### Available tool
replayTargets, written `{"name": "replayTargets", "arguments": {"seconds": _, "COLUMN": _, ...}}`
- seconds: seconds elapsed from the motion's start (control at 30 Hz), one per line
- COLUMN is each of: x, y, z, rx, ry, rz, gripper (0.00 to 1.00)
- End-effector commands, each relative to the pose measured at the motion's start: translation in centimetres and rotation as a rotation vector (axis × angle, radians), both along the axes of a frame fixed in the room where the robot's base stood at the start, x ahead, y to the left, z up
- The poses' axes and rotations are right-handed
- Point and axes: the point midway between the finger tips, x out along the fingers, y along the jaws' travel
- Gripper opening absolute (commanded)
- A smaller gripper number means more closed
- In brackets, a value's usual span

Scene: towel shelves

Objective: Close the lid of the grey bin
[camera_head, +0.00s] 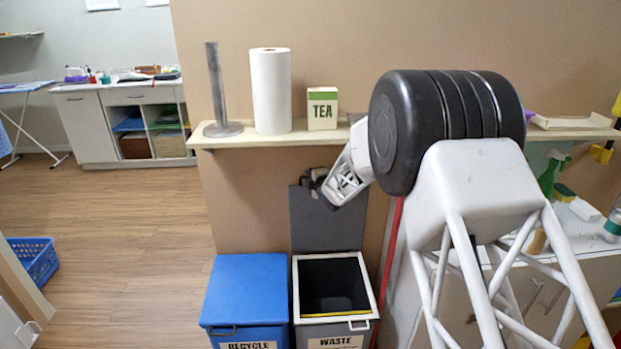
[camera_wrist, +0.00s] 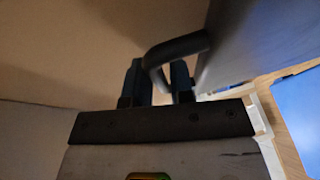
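The grey bin (camera_head: 335,333), labelled WASTE, stands on the floor with its top open and a dark inside showing. Its grey lid (camera_head: 325,222) stands upright at the back of the opening, against the wall. My gripper (camera_head: 314,184) is at the upper left edge of the lid. In the wrist view, the lid (camera_wrist: 240,40) fills the upper right, and its dark looped handle (camera_wrist: 178,45) runs down between the fingers of my gripper (camera_wrist: 160,80). The fingers are close together with the handle filling the gap. Fingertip contact is partly hidden.
A blue RECYCLE bin (camera_head: 248,285) with its lid down stands directly left of the grey bin. Above, a wall shelf (camera_head: 275,137) holds a metal holder (camera_head: 216,95), a paper roll (camera_head: 271,90) and a TEA box (camera_head: 322,108). A red pole (camera_head: 390,250) stands just right.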

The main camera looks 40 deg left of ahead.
Motion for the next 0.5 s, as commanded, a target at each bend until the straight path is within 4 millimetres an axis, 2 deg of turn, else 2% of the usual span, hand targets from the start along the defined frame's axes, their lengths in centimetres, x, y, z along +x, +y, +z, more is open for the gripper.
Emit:
{"name": "replayTargets", "arguments": {"seconds": 0.2, "x": -0.01, "y": 0.00, "z": -0.01, "rx": 0.000, "ry": 0.000, "rz": 0.000, "gripper": 0.22}}
{"name": "replayTargets", "arguments": {"seconds": 0.37, "x": -0.02, "y": -0.01, "z": -0.02, "rx": 0.000, "ry": 0.000, "rz": 0.000, "gripper": 0.00}}
{"name": "replayTargets", "arguments": {"seconds": 0.5, "x": -0.02, "y": -0.01, "z": -0.02, "rx": 0.000, "ry": 0.000, "rz": 0.000, "gripper": 0.00}}
